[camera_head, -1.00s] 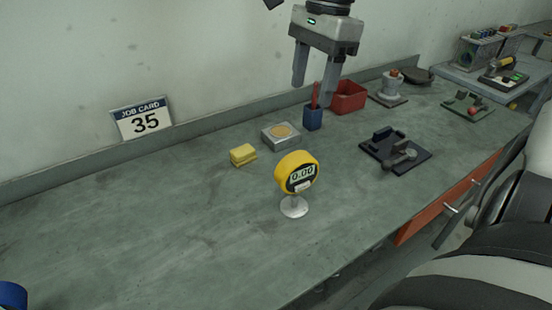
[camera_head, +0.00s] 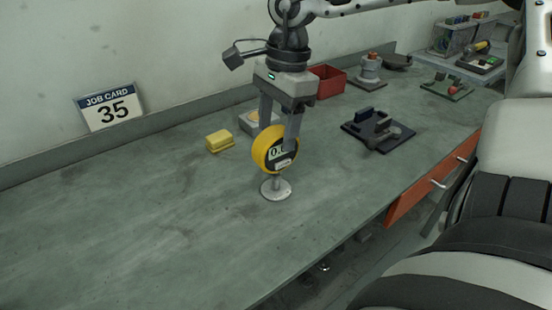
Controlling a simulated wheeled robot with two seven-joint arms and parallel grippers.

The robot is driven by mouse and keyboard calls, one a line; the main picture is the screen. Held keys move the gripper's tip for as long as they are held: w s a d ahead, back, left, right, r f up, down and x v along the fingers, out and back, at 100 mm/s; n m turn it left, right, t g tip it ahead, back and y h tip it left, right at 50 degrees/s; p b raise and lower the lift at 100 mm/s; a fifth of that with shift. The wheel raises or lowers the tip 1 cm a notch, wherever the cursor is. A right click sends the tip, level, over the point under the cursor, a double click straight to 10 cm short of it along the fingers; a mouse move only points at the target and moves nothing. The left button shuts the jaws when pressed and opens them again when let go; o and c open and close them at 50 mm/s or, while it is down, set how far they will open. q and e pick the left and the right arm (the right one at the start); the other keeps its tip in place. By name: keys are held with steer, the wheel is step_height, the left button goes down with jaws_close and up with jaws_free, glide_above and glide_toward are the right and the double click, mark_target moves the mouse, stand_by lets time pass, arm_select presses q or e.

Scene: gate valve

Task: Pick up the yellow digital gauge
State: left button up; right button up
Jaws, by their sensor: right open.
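The yellow digital gauge (camera_head: 263,151) stands upright on its round grey foot (camera_head: 276,189) on the workbench. Its display faces the right front and is partly covered by a finger. My right gripper (camera_head: 279,133) is open and points down at the gauge's head. One finger is at the upper back left of the head, the other overlaps its right front in the picture. I cannot tell whether either finger touches it. My left gripper is not in view.
A yellow block (camera_head: 220,141) and a grey box (camera_head: 256,122) lie close behind the gauge. A red bin (camera_head: 330,82) and a dark fixture (camera_head: 377,130) stand farther right. A job card reading 35 (camera_head: 109,106) leans at the wall. The bench's left front is clear.

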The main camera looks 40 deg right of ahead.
steer(key=shift+a+f, duration=0.1)
steer(key=shift+f, duration=0.75)
jaws_close()
steer(key=shift+r, duration=0.1)
